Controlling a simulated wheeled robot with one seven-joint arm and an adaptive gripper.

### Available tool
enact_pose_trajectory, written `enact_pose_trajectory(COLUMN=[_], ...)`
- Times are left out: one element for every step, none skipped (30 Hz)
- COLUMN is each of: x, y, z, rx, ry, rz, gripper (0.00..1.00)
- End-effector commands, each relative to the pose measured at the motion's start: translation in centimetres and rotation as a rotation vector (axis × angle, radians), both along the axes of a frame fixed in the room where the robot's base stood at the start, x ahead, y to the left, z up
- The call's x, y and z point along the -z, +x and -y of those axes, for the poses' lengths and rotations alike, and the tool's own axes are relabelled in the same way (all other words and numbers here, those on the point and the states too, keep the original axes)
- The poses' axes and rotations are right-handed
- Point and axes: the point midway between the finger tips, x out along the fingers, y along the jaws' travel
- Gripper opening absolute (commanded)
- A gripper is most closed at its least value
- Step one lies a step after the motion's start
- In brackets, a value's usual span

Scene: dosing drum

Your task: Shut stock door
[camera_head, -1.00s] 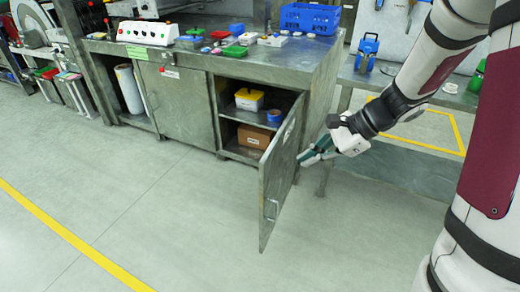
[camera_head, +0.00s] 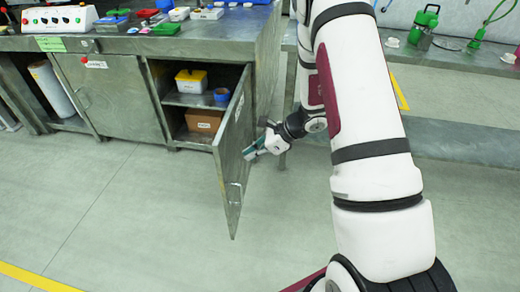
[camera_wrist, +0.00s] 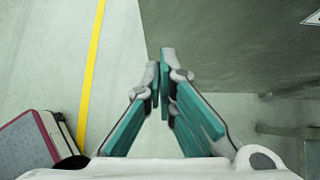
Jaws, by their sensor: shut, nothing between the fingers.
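The stock door (camera_head: 233,152) is a grey metal cabinet door. It stands wide open, swung out toward the front from its right-hand side. My gripper (camera_head: 250,153) is shut and empty, close to the outer face of the door at its right; whether it touches is unclear. In the wrist view the closed teal fingertips (camera_wrist: 160,58) show beside the dark door panel (camera_wrist: 225,45). The open compartment holds a yellow-lidded white box (camera_head: 191,82) and a blue tape roll (camera_head: 222,95) on the shelf (camera_head: 188,99), with a brown carton (camera_head: 204,121) below.
A closed cabinet door (camera_head: 108,97) is left of the opening. The workbench top (camera_head: 225,31) carries a control box (camera_head: 55,19) and small trays. A lower bench (camera_head: 455,65) stands at the right. The floor (camera_head: 120,215) in front is clear.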

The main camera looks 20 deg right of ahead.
Motion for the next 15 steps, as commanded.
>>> enact_pose_trajectory(x=[0.9,1.4,1.9,2.2,2.3,2.1,2.0,2.0,2.0,2.0,2.0,2.0,2.0,2.0,2.0], y=[0.4,0.6,0.9,1.1,1.4,1.8,2.0,2.2,2.5,2.7,2.8,3.0,3.1,3.1,3.2], z=[-0.8,-1.1,-1.5,-1.8,-2.2,-2.7,-3.1,-3.5,-3.8,-4.1,-4.3,-4.5,-4.7,-4.8,-4.9], rx=[-0.003,-0.004,-0.004,-0.004,-0.005,-0.004,-0.004,-0.004,-0.004,-0.004,-0.004,-0.002,-0.001,-0.001,-0.001], ry=[0.002,0.002,0.001,0.001,0.000,-0.001,-0.001,-0.002,-0.002,-0.002,-0.001,-0.001,-0.001,0.000,0.000], rz=[-0.002,-0.002,-0.002,-0.001,0.001,0.003,0.003,0.002,0.002,0.002,0.002,0.002,0.001,0.001,0.001], gripper=[0.00,0.00,0.00,0.00,0.00,0.00,0.00,0.00,0.00,0.00,0.00,0.00,0.00,0.00,0.00])
